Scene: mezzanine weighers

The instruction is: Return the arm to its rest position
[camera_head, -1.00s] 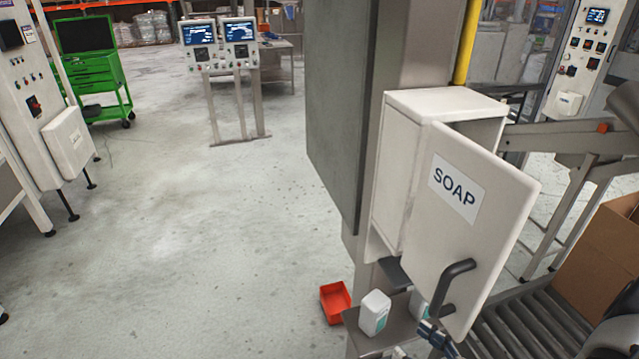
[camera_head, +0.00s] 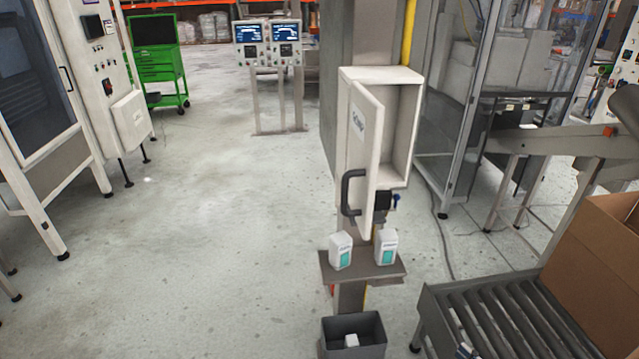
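The rest of my arm cannot be made out. It is well apart from the white soap cabinet (camera_head: 403,77) on the column. The cabinet door (camera_head: 362,125), with a label and a black handle (camera_head: 347,192), stands open. The part of the inside that shows looks empty.
Two white bottles (camera_head: 340,252) (camera_head: 386,248) stand on a grey shelf (camera_head: 362,272) below the cabinet. A grey bin (camera_head: 353,335) with a white item is under it. The roller conveyor (camera_head: 480,300) and a cardboard box (camera_head: 605,250) are at the right. The floor at left is clear.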

